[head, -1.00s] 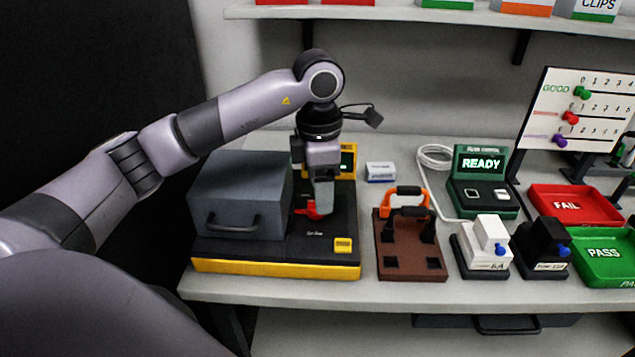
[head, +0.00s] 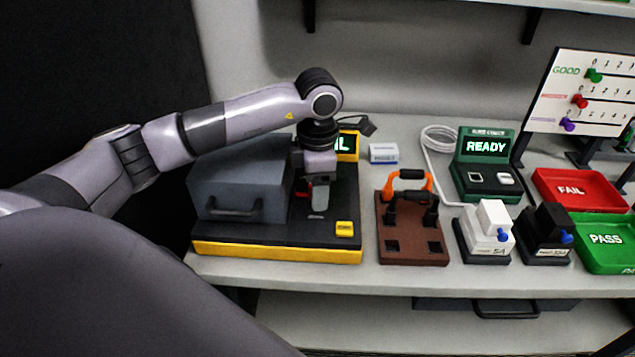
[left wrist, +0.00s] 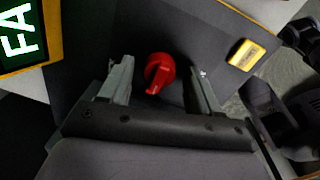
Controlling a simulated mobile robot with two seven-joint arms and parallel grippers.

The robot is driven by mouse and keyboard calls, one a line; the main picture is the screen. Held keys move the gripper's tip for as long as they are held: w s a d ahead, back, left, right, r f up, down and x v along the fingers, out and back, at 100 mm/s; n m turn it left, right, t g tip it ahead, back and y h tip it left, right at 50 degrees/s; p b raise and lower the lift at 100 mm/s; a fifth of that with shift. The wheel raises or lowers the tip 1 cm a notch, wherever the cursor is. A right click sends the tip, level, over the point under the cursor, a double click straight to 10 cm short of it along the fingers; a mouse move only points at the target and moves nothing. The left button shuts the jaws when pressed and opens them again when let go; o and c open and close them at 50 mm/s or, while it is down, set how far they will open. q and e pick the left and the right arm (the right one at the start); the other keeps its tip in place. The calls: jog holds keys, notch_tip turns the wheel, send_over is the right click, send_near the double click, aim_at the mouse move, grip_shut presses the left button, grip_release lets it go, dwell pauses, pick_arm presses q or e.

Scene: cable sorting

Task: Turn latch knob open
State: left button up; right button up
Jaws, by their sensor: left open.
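The red latch knob (left wrist: 159,70) sits on the dark top of the yellow-edged tester (head: 275,252), beside its grey box with a handle (head: 235,187). In the left wrist view the knob lies between the two fingers of my left gripper (left wrist: 160,82), with a gap on either side, its pointer aimed down the picture. In the head view my left gripper (head: 312,203) points down over the tester and hides most of the knob. It is open and empty. I cannot tell how far the fingertips are above the panel. My right gripper is not in view.
A yellow button (head: 344,228) is at the tester's front right. A lit display (head: 344,144) stands behind my gripper. A brown fixture (head: 411,235) with an orange handle stands to the right, then a green READY device (head: 484,165) and red and green trays (head: 580,190).

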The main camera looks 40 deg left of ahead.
pick_arm(q)
jog(key=c, duration=1)
jog(key=shift+c, duration=0.2)
jog(key=shift+n, duration=0.3)
jog(key=n, duration=0.3)
jog(key=shift+n+b, duration=0.3)
jog(key=shift+b, duration=0.05)
jog(key=n, duration=0.4)
jog(key=shift+w+r+n, duration=0.1)
jog(key=shift+n, duration=0.2)
jog(key=n, duration=0.4)
jog(key=shift+g, duration=0.3)
jog(key=n, duration=0.5)
jog(key=shift+w+p, duration=0.1)
jog(key=shift+p, duration=0.2)
